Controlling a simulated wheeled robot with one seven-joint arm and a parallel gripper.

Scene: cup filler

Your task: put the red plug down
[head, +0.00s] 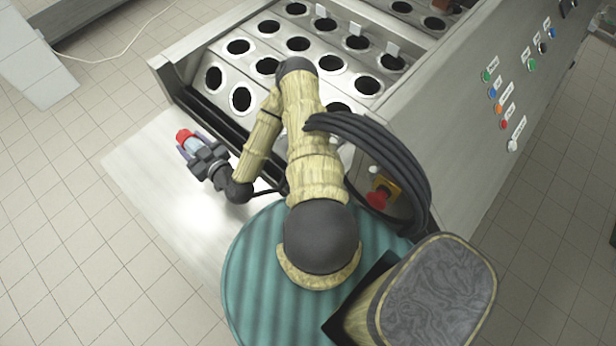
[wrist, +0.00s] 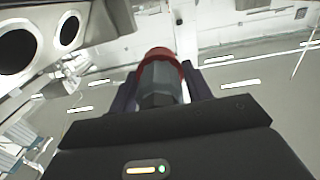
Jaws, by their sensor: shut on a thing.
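The red plug (head: 184,135) has a red end and a grey body. My gripper (head: 193,144) is shut on it at the left of the machine, over the pale shelf. In the wrist view the plug (wrist: 161,82) sits between the two fingers of my gripper (wrist: 161,95), with its red end pointing away from the palm. The fingers cover part of its sides. I cannot tell how high it is held above the shelf.
The filler machine (head: 163,62) has several round dark openings on its top. A pale shelf (head: 150,190) juts out from its front, mostly clear. A red emergency button (head: 377,199) and several coloured buttons are on the machine. Tiled floor (head: 60,240) lies at the left.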

